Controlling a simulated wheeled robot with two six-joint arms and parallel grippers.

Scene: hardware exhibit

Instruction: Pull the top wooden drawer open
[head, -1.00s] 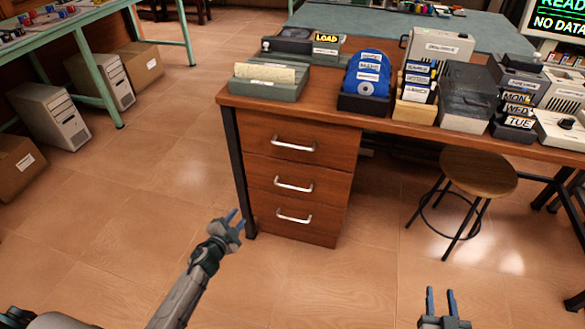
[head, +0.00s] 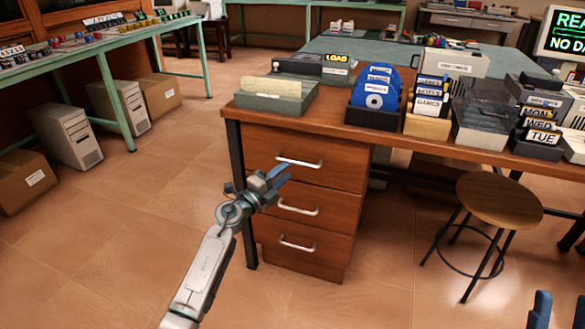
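The top wooden drawer (head: 340,176) is the upper of three brown drawers under the left end of the desk. It looks shut, its front flush with the others. Its silver bar handle (head: 299,162) runs level across its front. My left gripper (head: 282,177) is in front of the drawers, just below and left of that handle in the picture. Its two blue fingers look slightly apart and hold nothing; they appear clear of the handle. My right gripper (head: 561,312) shows only its blue fingertips at the bottom right corner, spread apart, with nothing visible between them.
The desk top (head: 335,116) carries a card tray (head: 270,104), blue disk sleeves (head: 375,98) and other boxes near its edge. A round stool (head: 499,203) stands right of the drawers. Computer towers and cardboard boxes sit under the left bench. Floor before the drawers is open.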

